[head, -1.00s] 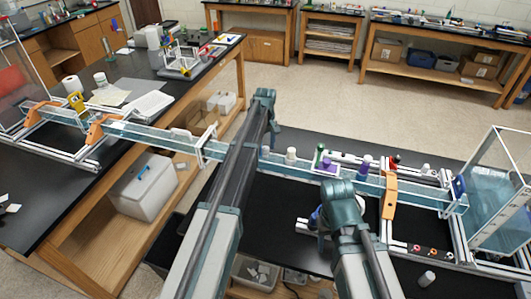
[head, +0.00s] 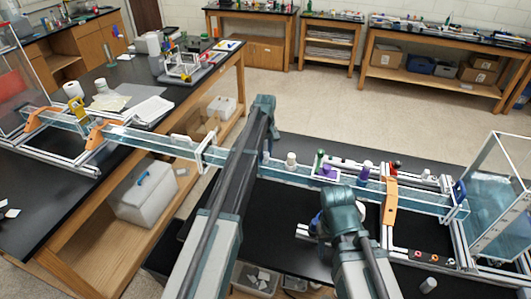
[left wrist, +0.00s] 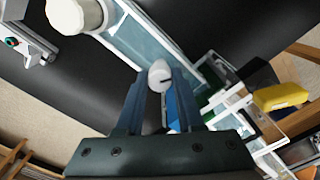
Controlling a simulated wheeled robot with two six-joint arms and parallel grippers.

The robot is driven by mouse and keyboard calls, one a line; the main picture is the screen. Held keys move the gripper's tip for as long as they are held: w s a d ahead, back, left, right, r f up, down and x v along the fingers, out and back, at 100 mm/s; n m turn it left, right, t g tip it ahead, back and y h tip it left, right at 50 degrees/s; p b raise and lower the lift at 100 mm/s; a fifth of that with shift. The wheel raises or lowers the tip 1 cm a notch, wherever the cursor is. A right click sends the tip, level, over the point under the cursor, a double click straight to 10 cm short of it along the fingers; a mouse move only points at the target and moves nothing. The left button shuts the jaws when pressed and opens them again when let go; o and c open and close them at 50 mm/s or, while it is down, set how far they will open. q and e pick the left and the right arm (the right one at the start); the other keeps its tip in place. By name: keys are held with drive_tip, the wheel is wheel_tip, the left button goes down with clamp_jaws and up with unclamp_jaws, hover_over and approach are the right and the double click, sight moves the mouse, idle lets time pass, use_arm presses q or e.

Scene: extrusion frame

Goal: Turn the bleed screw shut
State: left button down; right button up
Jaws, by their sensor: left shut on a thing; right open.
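The bleed screw (left wrist: 160,75) is a white round head with a dark slot, seen in the left wrist view. My left gripper (left wrist: 160,95) is shut on it, one blue-grey finger on each side. In the head view my left gripper (head: 264,108) is over the left end of the clear channel (head: 400,190), and its arm hides the screw there. My right gripper (head: 338,200) is open, in front of the channel, over the dark bench. Its fingertips are hard to make out.
A white capped post (head: 291,159), a purple fitting (head: 327,170) and a purple knob (head: 366,168) stand along the channel. An orange bracket (head: 390,202) crosses it at right. A clear tank (head: 490,205) stands at the right end. A yellow block (left wrist: 280,97) shows in the left wrist view.

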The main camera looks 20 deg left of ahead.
use_arm(q)
drive_tip(key=m, duration=1.1)
drive_tip(key=shift+m, duration=0.7)
drive_tip(key=c, duration=0.5)
unclamp_jaws()
drive_tip(key=shift+c, duration=0.2)
drive_tip(key=shift+r, duration=0.15)
